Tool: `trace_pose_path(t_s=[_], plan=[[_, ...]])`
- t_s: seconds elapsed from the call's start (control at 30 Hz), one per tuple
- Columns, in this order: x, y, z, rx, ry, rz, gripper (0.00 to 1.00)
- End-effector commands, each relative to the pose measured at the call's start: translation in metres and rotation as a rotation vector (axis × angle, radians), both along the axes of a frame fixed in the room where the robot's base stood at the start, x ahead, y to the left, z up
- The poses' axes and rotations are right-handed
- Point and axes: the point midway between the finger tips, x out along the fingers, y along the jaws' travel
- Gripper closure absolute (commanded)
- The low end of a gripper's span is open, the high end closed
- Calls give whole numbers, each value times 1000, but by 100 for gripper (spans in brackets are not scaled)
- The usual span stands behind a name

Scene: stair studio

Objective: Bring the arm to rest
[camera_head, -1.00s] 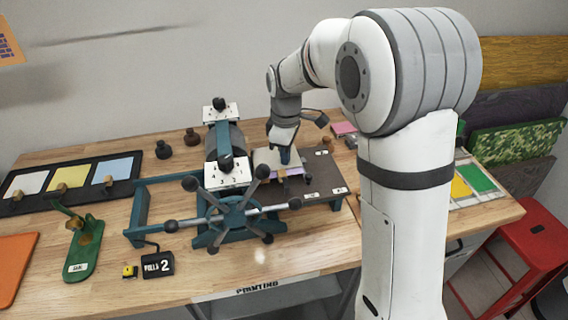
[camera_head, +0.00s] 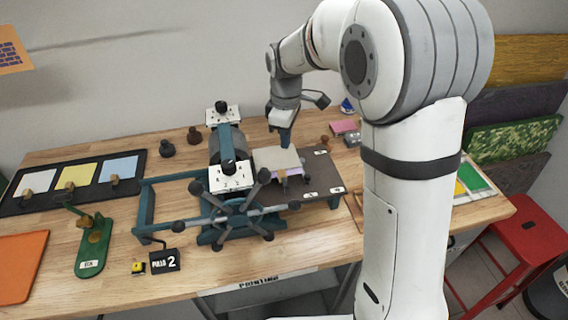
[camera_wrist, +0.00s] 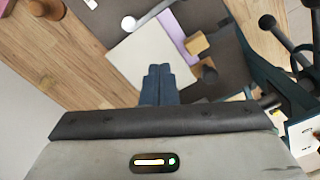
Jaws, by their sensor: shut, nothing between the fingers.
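My gripper (camera_head: 285,140) is shut and empty. It points down above the pale square block (camera_head: 276,160) on the dark bed of the printing press (camera_head: 230,195). In the wrist view the closed dark fingers (camera_wrist: 160,82) stand in front of the pale block (camera_wrist: 150,55). A gap seems to lie between the fingertips and the block, but I cannot tell how large. My arm reaches in from the right side of the head view and hides part of the bench behind it.
The press's spoked wheel (camera_head: 243,213) sticks out toward the front. A dark tray with coloured sheets (camera_head: 75,180) lies at the left, near a green stand (camera_head: 93,247). A counter marked "PULLS 2" (camera_head: 164,261) stands in front. A red stool (camera_head: 528,238) is at the right.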

Motion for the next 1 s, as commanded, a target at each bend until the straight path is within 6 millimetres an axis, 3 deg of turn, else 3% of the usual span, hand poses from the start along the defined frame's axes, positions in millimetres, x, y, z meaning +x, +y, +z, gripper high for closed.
trace_pose_path(t_s=[0.27,0.43,0.7,1.0], plan=[[-1,-1,2,0,-2,-7,100],[-22,-21,21,9,-32,-131,100],[-105,-77,59,53,-121,-569,100],[-201,-118,62,127,-207,-1041,100]])
